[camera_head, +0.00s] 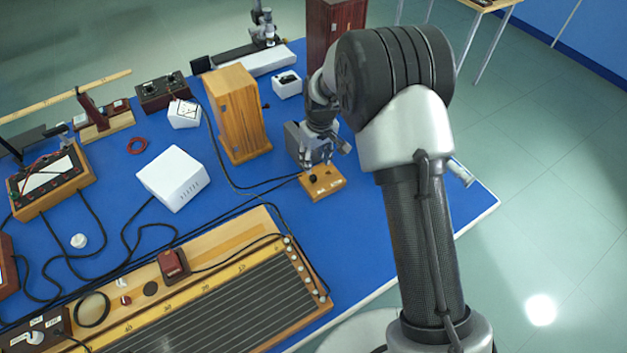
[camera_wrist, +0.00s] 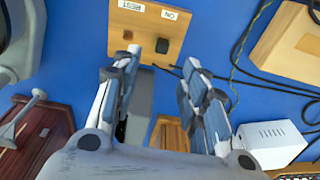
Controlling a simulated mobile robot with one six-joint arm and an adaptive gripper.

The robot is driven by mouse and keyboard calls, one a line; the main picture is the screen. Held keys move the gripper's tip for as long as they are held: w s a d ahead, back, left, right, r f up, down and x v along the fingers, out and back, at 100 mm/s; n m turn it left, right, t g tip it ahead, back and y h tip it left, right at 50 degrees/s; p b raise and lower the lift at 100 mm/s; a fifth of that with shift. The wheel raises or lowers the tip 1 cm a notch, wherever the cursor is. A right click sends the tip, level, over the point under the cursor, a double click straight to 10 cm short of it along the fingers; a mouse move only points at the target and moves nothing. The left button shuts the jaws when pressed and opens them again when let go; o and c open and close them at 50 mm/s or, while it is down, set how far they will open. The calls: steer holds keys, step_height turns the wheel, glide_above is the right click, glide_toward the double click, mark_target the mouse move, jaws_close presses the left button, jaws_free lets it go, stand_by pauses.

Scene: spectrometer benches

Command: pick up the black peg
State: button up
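The black peg (camera_wrist: 162,46) stands at the end marked ON of a small wooden block (camera_wrist: 148,16). A small dark hole (camera_wrist: 127,35) lies by the label REST. In the head view the peg (camera_head: 312,178) shows as a dark knob on the block (camera_head: 328,187), near the table's right part. My gripper (camera_wrist: 162,64) is open and empty, its two fingers apart. In the wrist view the peg appears between and beyond the fingertips, apart from both. In the head view my gripper (camera_head: 317,164) is just above and behind the block.
A wooden cabinet (camera_head: 236,112) stands left of my gripper, with a dark red cabinet (camera_head: 333,22) behind. A black cable (camera_head: 262,186) runs to the block. A white box (camera_head: 173,178) and a long stringed board (camera_head: 215,305) lie left and in front. The table's right edge is close.

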mark_target(313, 176)
step_height(313, 176, down, 3)
steer(key=shift+w+a+f, duration=0.1)
steer(key=shift+w+f, duration=0.05)
step_height(313, 176, down, 5)
steer(key=shift+a+r+b, duration=0.1)
steer(key=shift+r+b, duration=0.1)
steer(key=shift+b, duration=0.85)
steer(key=shift+f, duration=0.4)
steer(key=shift+r, duration=0.1)
steer(key=shift+c, duration=0.2)
jaws_close()
